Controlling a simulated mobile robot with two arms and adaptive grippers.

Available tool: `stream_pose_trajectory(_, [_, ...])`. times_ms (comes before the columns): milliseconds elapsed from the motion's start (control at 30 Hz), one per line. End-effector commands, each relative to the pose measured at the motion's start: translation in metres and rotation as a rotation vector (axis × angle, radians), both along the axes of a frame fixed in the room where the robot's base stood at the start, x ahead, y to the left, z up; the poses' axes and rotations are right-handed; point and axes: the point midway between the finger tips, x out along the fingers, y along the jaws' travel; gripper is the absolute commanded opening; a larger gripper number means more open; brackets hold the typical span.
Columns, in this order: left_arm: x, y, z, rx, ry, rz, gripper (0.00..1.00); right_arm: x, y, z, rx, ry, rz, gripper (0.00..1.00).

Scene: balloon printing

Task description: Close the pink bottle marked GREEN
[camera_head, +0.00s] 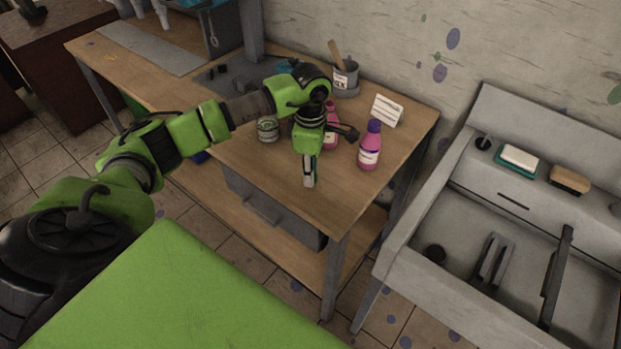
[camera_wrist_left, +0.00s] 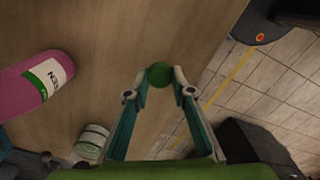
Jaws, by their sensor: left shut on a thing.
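A pink bottle (camera_wrist_left: 35,85) with a white and green label ending in "EEN" lies at the left edge of the left wrist view; its neck is out of that view. In the head view a pink bottle (camera_head: 331,125) stands on the table, partly hidden behind my left gripper (camera_head: 309,180), its top unclear. A second pink bottle (camera_head: 369,148) with a purple cap stands to its right. My left gripper (camera_wrist_left: 160,76) is shut on a small round green cap (camera_wrist_left: 158,73) between its fingertips, apart from the bottle. My right gripper is not in view.
A small banded jar (camera_head: 268,129) stands left of the gripper and a grey tool pot (camera_head: 345,77) behind. A white card (camera_head: 387,110) stands near the wall. The wooden table (camera_head: 260,170) is bare at its front edge. A grey sink (camera_head: 520,220) is at right.

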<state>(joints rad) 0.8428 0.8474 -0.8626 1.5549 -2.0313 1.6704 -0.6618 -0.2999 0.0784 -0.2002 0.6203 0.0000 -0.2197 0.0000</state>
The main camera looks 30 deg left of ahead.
Motion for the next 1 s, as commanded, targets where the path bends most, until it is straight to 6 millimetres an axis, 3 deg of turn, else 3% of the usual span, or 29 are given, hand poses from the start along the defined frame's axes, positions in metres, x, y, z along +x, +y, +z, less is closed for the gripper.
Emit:
stream_pose_trajectory(300, [-0.032,-0.049,0.063,0.000,-0.008,-0.008,0.17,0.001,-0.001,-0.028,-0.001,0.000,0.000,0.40])
stream_pose_trajectory(500, [-0.059,-0.088,0.084,-0.001,-0.005,-0.006,0.17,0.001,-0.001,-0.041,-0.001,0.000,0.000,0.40])
stream_pose_trajectory(700, [-0.074,-0.109,0.097,0.001,-0.002,-0.002,0.17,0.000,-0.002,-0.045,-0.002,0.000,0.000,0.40])
stream_pose_trajectory(1000, [-0.079,-0.116,0.102,0.001,0.000,0.001,0.17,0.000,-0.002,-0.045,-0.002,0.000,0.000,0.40])
